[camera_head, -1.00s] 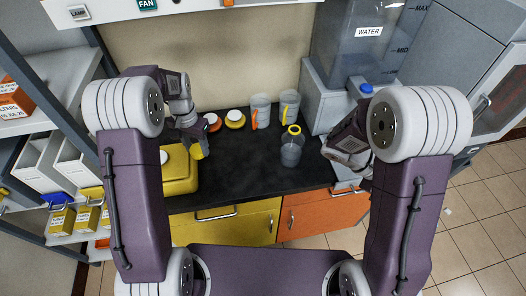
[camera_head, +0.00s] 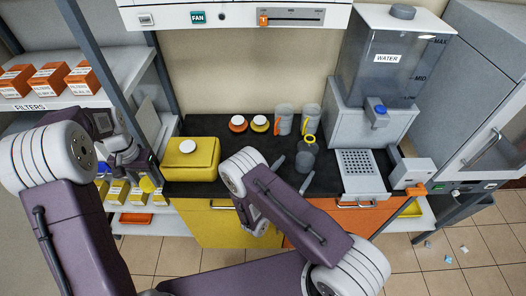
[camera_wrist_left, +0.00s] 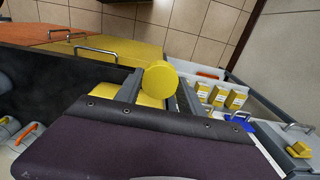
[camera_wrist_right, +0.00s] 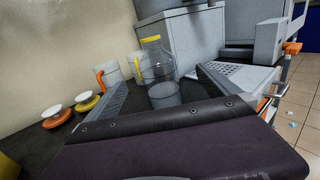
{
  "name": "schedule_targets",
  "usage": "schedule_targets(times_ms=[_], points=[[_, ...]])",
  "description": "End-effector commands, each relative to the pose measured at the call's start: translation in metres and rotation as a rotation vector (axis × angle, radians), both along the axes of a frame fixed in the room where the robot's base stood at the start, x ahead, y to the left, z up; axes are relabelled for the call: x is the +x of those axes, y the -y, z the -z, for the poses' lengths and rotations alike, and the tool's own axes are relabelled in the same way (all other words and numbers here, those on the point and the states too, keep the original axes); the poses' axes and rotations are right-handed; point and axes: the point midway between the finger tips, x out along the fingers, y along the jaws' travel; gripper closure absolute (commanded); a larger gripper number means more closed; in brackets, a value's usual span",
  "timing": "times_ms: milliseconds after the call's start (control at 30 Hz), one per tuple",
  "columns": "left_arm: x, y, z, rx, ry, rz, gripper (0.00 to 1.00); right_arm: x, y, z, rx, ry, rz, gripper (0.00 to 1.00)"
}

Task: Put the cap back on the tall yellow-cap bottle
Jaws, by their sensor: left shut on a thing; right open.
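The tall bottle (camera_head: 306,156) is clear, with a yellow ring at its open-looking neck. It stands upright on the dark worktop (camera_head: 231,171) and also shows in the right wrist view (camera_wrist_right: 162,72). My right gripper (camera_head: 291,176) is open, with its fingers pointing toward the bottle. In the right wrist view the bottle appears between the fingers; I cannot tell whether they touch it. My left gripper (camera_head: 148,178) is shut on a round yellow cap (camera_wrist_left: 159,78), well left of the bottle, beyond the yellow box (camera_head: 192,166).
Two mugs (camera_head: 284,118) (camera_head: 311,117) stand behind the bottle. A water dispenser (camera_head: 362,130) with a grated tray (camera_head: 358,164) stands to the right. Shelves (camera_head: 85,98) flank the left.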

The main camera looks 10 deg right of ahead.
Motion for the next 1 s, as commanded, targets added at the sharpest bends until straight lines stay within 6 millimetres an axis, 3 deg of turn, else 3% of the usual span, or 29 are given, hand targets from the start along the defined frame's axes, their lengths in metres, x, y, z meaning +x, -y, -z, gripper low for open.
schedule_targets(times_ms=[367, 700, 1000], points=[[0.000, 0.000, -0.003, 0.000, 0.000, 0.000, 0.92, -0.001, -0.006, 0.001, -0.005, -0.009, -0.018, 0.00], [0.000, 0.000, -0.020, 0.000, 0.000, 0.000, 0.92, 0.036, 0.036, -0.001, -0.004, -0.007, -0.012, 0.00], [0.000, 0.000, -0.021, 0.000, 0.000, 0.000, 0.92, 0.045, 0.044, 0.001, -0.004, -0.009, -0.017, 0.00]])
